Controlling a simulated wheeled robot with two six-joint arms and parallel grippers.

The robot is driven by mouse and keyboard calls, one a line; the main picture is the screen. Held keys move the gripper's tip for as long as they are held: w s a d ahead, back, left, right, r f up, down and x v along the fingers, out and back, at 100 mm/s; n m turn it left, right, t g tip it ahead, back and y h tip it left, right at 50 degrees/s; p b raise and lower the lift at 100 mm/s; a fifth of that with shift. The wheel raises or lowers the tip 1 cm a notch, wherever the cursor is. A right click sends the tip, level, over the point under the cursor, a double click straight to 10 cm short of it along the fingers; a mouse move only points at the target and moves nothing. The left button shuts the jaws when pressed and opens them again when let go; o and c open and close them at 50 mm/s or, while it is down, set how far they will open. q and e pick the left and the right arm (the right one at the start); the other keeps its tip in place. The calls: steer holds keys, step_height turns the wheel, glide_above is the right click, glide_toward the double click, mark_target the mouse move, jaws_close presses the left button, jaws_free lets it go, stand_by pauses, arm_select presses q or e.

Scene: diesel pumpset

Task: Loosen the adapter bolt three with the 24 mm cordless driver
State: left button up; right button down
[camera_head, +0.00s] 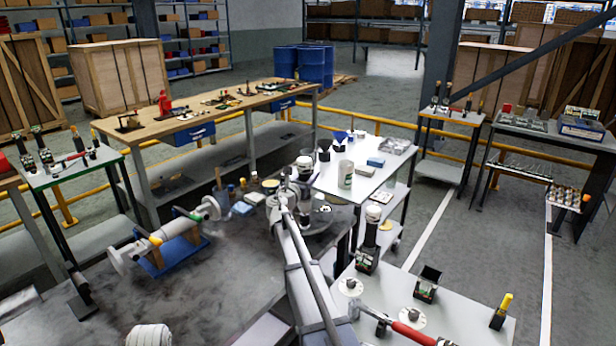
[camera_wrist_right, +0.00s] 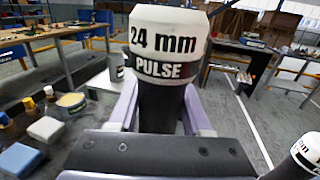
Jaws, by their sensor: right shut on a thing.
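My right gripper (camera_wrist_right: 160,118) is shut on the dark body of the 24 mm cordless driver (camera_wrist_right: 165,60). Its white cap reads "24 mm PULSE" and fills the upper middle of the wrist view. In the head view the driver (camera_head: 304,168) is at the end of my right arm, upright or nearly so, above the far right part of the dark bench. A round metal part (camera_head: 322,212) shows just right of the gripper, partly hidden by the arm. I cannot make out adapter bolt three. My left gripper is not in view.
Another white-capped driver (camera_head: 372,225) stands on the near right table (camera_head: 460,318). A shaft on a blue stand (camera_head: 172,254) lies left on the dark bench (camera_head: 90,315). A white table (camera_head: 335,192) with a jar (camera_head: 345,174) stands close behind the gripper.

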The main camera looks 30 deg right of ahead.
steer(key=shift+f, duration=0.25)
steer(key=shift+f+b, duration=0.3)
steer(key=shift+b, duration=0.2)
steer(key=shift+f, duration=0.15)
stand_by(1.1)
steer(key=shift+s+r, duration=0.1)
steer(key=shift+r, duration=0.1)
stand_by(1.2)
steer(key=shift+r, duration=0.15)
stand_by(0.6)
steer(key=shift+r+p, duration=0.35)
steer(key=shift+p, duration=0.3)
steer(key=shift+r+p, duration=2.25)
steer(key=shift+r, duration=0.1)
